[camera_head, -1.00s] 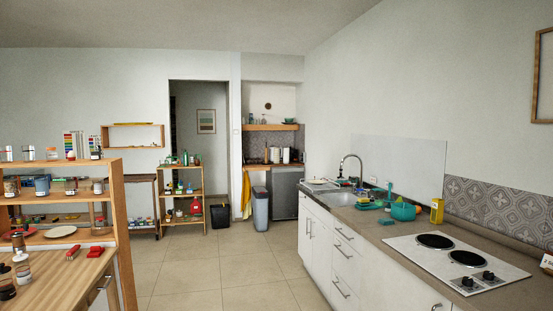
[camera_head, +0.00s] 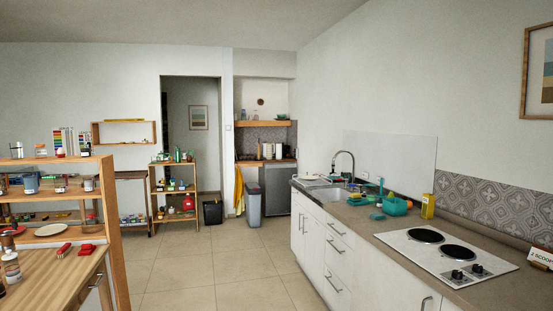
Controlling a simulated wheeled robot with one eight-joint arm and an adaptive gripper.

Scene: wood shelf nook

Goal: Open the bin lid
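A tall grey bin (camera_head: 253,206) with a darker lid (camera_head: 251,188) stands on the floor at the back, left of the under-counter fridge. Its lid appears shut, though it is small at this distance. A smaller open-topped black bin (camera_head: 213,212) stands to its left, near the shelf unit. My gripper is not in view.
The tiled floor (camera_head: 205,265) between the wooden shelf (camera_head: 109,220) on the left and the kitchen counter (camera_head: 375,224) on the right is clear up to the bins. A fridge (camera_head: 304,194) and a yellow towel (camera_head: 239,188) flank the grey bin.

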